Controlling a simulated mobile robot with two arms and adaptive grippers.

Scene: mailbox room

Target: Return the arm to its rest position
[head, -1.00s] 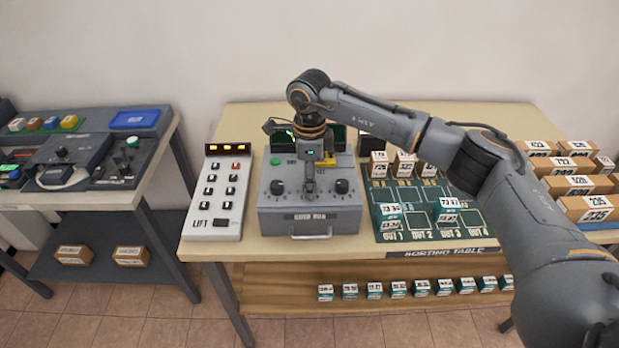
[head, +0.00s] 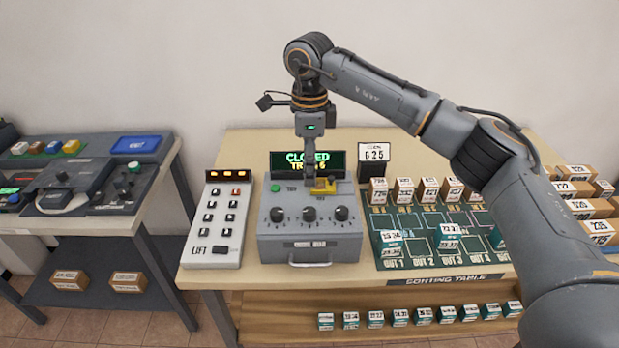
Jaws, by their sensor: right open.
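My right arm comes in from the right in the head view and reaches over the sorting table (head: 255,142). My right gripper (head: 310,182) points down just above the back of the grey control box (head: 280,242). It is open, with no object seen in it; its fingertips are small and close to a yellow part (head: 325,187) on the box, and I cannot tell whether they touch. The box has three dark knobs, a green button and a front handle. A display (head: 308,162) behind it reads "CLOSED" with a second line partly hidden. My left gripper is not in view.
A white LIFT keypad (head: 217,220) stands left of the box. Brown parcels (head: 580,208) are at the right.

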